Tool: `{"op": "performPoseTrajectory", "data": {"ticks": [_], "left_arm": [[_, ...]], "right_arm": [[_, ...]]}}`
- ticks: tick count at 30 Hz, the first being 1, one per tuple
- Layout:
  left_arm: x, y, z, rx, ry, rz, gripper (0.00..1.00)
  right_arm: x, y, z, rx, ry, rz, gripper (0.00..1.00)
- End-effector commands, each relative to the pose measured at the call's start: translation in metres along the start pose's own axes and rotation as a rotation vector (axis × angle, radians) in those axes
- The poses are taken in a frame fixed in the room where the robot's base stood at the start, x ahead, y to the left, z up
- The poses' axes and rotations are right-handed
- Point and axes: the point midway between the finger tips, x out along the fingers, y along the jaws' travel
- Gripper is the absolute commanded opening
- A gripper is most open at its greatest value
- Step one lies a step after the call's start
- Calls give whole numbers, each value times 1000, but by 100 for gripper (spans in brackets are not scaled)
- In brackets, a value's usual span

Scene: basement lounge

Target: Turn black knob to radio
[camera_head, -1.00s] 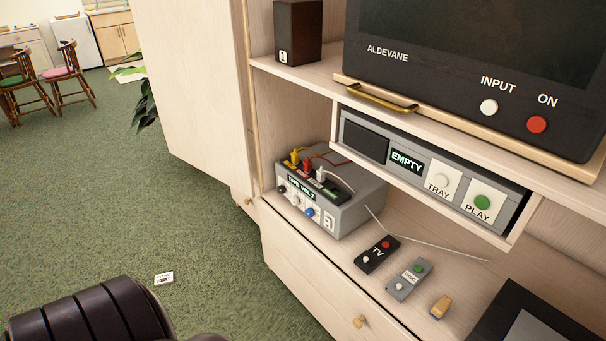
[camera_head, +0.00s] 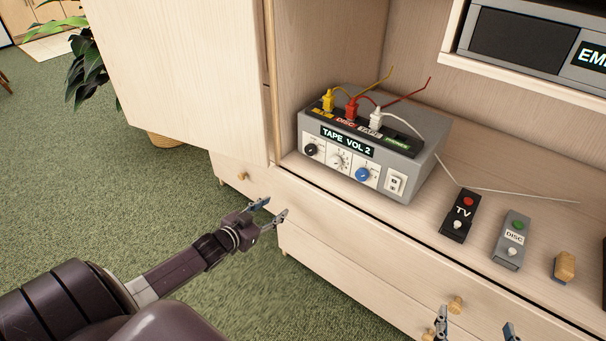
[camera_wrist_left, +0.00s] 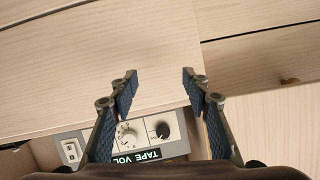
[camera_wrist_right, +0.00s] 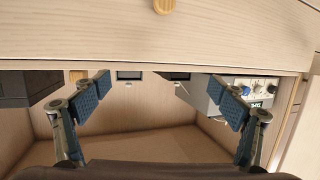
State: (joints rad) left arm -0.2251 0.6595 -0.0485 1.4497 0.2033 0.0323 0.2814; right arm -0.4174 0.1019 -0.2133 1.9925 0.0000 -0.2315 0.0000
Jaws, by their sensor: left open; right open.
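The grey amplifier box (camera_head: 425,150) stands on the cabinet shelf, with a display reading "TAPE VOL 2". Its black knob (camera_head: 311,150) is the leftmost of three on the front; the knob also shows in the left wrist view (camera_wrist_left: 162,129). The labels around it are too small to read. My left gripper (camera_head: 271,213) is open and empty, in front of the cabinet and below left of the box, apart from it. My right gripper (camera_head: 478,334) is open at the bottom edge of the head view. In the right wrist view (camera_wrist_right: 170,92) its fingers are spread and empty.
A white knob (camera_head: 338,160) and a blue knob (camera_head: 362,174) sit beside the black one. Yellow, red and white plugs stand on top of the box. A cabinet panel (camera_head: 185,75) stands at left.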

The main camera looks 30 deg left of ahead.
Motion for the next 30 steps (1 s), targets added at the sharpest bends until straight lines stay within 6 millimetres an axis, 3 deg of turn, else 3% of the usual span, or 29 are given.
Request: {"op": "performPoseTrajectory", "data": {"ticks": [1,6,9,12,19,30], "left_arm": [[10,-6,-16,12,67,11,44],[15,-14,-90,29,236,55,44],[12,-13,-120,36,299,79,44],[9,-11,-137,39,334,95,44],[15,-10,-149,39,350,101,44],[49,-7,-160,40,349,100,44]], "right_arm": [[-2,-1,-16,0,73,-2,89],[-29,-3,-93,2,268,-5,89],[-46,-4,-122,4,342,-6,89],[-56,-4,-140,4,386,-7,89],[-67,-6,-162,5,469,-11,89],[-103,-13,-214,15,772,-28,89]]}}
